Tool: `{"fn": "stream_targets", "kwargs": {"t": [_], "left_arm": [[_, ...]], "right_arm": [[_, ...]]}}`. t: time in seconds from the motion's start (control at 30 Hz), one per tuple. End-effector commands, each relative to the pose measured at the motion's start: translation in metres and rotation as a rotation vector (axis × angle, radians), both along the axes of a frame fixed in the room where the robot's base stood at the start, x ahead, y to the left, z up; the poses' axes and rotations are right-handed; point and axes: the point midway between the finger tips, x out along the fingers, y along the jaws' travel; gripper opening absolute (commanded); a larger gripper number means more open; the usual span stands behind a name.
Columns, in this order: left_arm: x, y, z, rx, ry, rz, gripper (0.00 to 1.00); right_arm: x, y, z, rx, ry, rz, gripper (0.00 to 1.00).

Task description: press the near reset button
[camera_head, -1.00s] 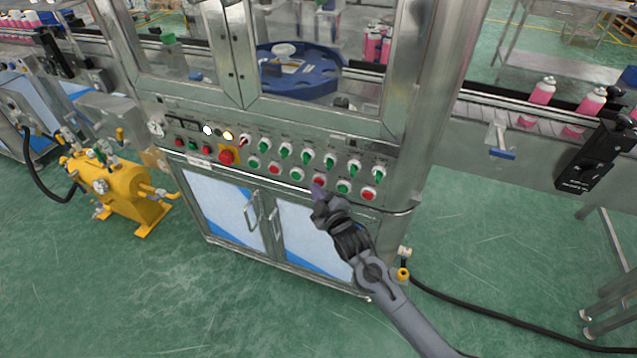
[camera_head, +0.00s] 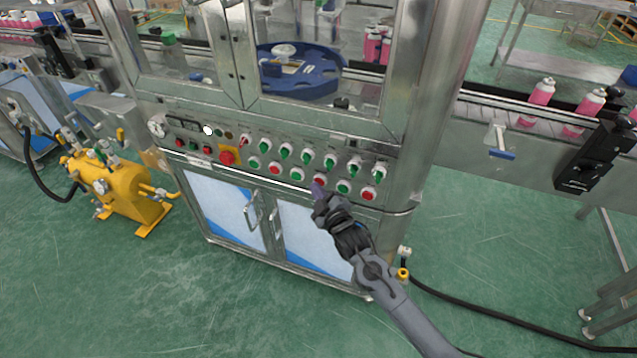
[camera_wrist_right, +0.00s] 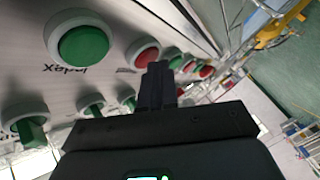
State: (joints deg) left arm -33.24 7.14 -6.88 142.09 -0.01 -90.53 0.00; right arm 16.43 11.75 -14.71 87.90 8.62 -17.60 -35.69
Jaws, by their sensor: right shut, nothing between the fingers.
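The machine's control panel (camera_head: 300,164) has a lower row of alternating green and red round buttons. My right gripper (camera_head: 318,190) is shut and empty, its fingertips at this row, just below a red button (camera_head: 319,179). In the right wrist view, the shut fingers (camera_wrist_right: 155,78) overlap the lower part of a red button (camera_wrist_right: 144,52). Whether they touch it I cannot tell. A large green button (camera_wrist_right: 83,44) marked "Index" is beside it. I cannot read which button is the near reset button. My left gripper is not in view.
A row of green-handled switches (camera_head: 308,157) runs above the buttons. A red emergency-type button (camera_head: 227,158) and a lit white lamp (camera_head: 208,130) are to the left. Cabinet doors with handles (camera_head: 253,212) lie below. A yellow tank (camera_head: 125,200) stands on the floor at left.

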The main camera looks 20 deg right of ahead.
Motion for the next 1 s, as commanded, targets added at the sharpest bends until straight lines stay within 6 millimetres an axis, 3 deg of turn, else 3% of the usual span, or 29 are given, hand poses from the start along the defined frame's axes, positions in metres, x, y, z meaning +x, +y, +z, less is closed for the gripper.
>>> {"fn": "stream_targets", "kwargs": {"t": [0.27, 0.77, 1.0], "left_arm": [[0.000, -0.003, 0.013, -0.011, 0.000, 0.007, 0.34], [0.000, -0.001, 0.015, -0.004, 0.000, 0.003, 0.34], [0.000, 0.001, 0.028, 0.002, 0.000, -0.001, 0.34]], "right_arm": [[-0.009, 0.008, 0.001, 0.000, 0.001, 0.000, 0.00], [-0.012, 0.011, 0.001, 0.000, 0.001, 0.001, 0.00], [-0.023, 0.023, 0.003, 0.002, 0.001, 0.002, 0.00]]}}
